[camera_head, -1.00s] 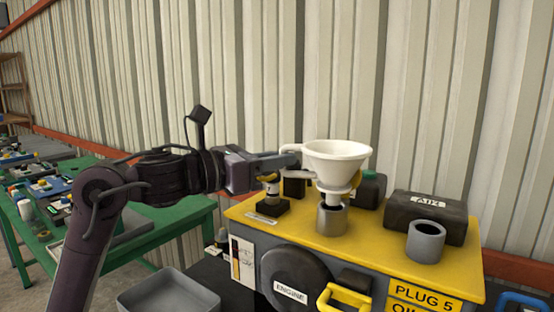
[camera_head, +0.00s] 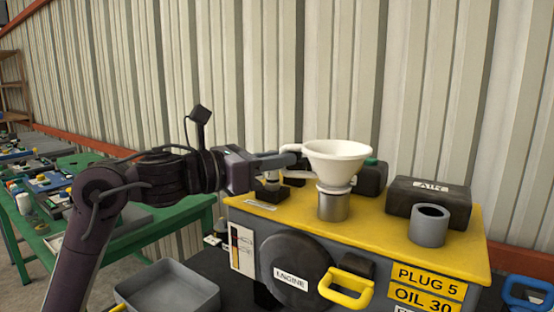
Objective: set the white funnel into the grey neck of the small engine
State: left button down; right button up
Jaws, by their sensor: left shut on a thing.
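The white funnel (camera_head: 336,162) stands upright over the small engine (camera_head: 400,252). My left gripper (camera_head: 292,155) is shut on the handle at the funnel's left side. Directly under the funnel is a grey metal neck (camera_head: 333,207) on the engine's yellow top. The funnel's spout is hidden, apparently inside this neck, and its white collar is at the neck's rim. I cannot tell whether the collar rests on the rim. My right gripper is not in view.
A second, open grey cylinder (camera_head: 429,226) stands to the right, before a black box marked AIR (camera_head: 427,199).

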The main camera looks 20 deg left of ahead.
pick_arm(q)
jog(key=shift+f, duration=0.15)
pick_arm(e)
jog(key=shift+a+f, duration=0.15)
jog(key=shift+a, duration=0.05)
pick_arm(q)
jog(key=c, duration=1.6)
grip_release()
jog(key=shift+o, duration=1)
jog(key=shift+s+d, duration=0.15)
jog(key=shift+d, duration=0.05)
jog(key=shift+a, duration=0.15)
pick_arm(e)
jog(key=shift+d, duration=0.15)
